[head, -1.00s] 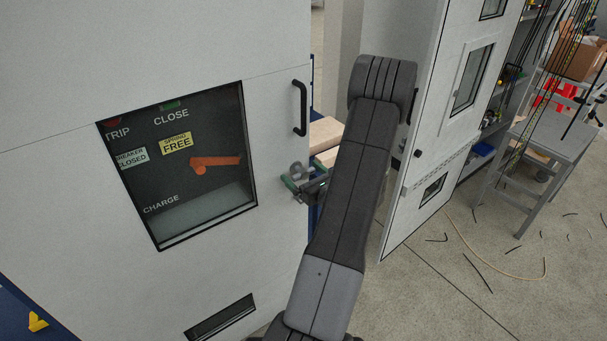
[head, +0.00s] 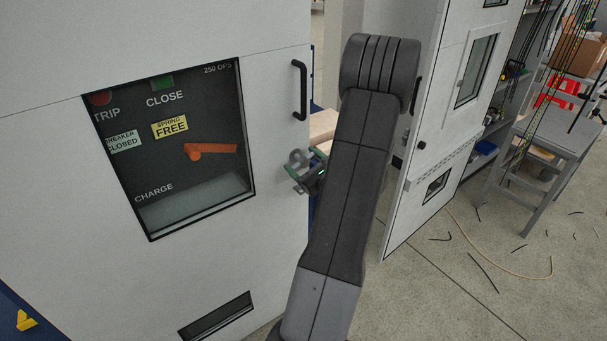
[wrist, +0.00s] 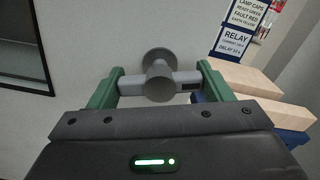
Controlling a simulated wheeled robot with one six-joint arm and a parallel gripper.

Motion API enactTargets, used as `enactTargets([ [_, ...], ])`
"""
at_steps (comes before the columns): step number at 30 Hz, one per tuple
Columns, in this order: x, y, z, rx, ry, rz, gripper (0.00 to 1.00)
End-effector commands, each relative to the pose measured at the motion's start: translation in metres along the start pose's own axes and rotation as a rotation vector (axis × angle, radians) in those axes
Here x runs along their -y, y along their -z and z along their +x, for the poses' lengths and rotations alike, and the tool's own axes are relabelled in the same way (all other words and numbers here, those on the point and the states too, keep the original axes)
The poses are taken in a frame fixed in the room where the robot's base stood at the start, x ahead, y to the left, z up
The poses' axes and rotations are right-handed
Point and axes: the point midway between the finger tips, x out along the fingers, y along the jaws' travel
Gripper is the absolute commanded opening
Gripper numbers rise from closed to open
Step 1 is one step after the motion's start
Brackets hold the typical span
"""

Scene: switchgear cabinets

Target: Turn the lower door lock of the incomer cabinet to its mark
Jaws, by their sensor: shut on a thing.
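The lower door lock (wrist: 158,60) is a grey round boss with a crossbar handle on the light grey cabinet door. In the wrist view the handle lies level across the gap between my green fingers. My gripper (wrist: 160,82) is shut on the handle, with one finger at each end of it. In the head view the lock (head: 298,158) shows at the door's right edge, with my gripper (head: 306,172) on it, partly hidden by my arm. I cannot make out the lock's mark in either view.
The cabinet door has a window (head: 175,150) with an orange handle behind it, and a black door handle (head: 300,90) above the lock. Wooden blocks (wrist: 240,80) lie just right of the lock. Another cabinet (head: 450,120) stands to the right, with open floor before it.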

Motion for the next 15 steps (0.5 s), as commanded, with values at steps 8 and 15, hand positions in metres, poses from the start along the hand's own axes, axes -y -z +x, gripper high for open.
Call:
enactTargets([
  [8,-0.0029,0.0082,0.0002,0.005,0.001,-0.262,0.5],
  [15,-0.0033,0.0082,0.0002,0.004,0.001,-0.481,0.5],
])
